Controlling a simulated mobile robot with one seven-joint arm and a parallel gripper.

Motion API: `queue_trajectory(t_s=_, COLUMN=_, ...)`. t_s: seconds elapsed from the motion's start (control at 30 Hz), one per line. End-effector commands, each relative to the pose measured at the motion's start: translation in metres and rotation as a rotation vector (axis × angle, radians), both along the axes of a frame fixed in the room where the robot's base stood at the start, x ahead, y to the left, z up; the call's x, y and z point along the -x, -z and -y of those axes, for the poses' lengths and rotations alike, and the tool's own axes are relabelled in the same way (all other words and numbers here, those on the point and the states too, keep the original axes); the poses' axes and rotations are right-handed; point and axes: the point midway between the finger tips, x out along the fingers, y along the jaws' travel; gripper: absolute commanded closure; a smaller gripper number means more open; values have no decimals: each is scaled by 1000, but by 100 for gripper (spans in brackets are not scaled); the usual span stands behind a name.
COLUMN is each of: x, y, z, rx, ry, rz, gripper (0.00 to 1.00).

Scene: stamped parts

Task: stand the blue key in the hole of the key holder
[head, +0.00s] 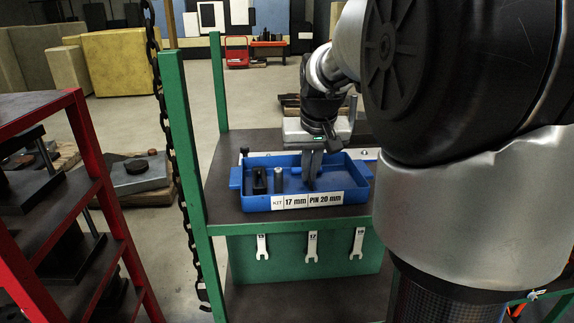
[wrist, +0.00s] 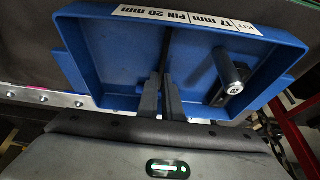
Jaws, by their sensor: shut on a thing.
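My gripper (head: 312,186) points down into the blue tray (head: 341,180), right of its middle. It also shows in the wrist view (wrist: 167,80), where its two fingers are close together. A slim dark bar (wrist: 169,50) lies in line with the fingertips and seems to be the key between them; its blue colour does not show clearly. In the tray's left part stand a black block (head: 260,181), likely the key holder, and a grey pin (head: 278,180). The pin, marked 20, also shows in the wrist view (wrist: 229,68). The holder's hole is not visible.
The tray stands on a dark shelf (head: 228,215) between green posts (head: 183,160). Its label (head: 307,200) reads KIT 17 mm PIN 20 mm. Several wrenches (head: 311,244) hang below. A red rack (head: 85,150) stands at the left, and a chain hangs beside the left post.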

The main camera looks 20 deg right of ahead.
Motion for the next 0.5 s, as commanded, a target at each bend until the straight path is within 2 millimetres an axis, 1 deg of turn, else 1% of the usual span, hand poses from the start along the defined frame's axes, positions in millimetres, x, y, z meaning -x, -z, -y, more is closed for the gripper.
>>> queue_trajectory(t_s=0.03, x=0, y=1, z=0, rx=0, ry=0, rz=0, gripper=91)
queue_trajectory(t_s=0.1, x=0, y=1, z=0, rx=0, ry=0, rz=0, gripper=79)
queue_trajectory(t_s=0.13, x=0, y=1, z=0, rx=0, ry=0, rz=0, gripper=76)
queue_trajectory(t_s=0.5, x=0, y=-2, z=0, rx=0, ry=1, rz=1, gripper=76)
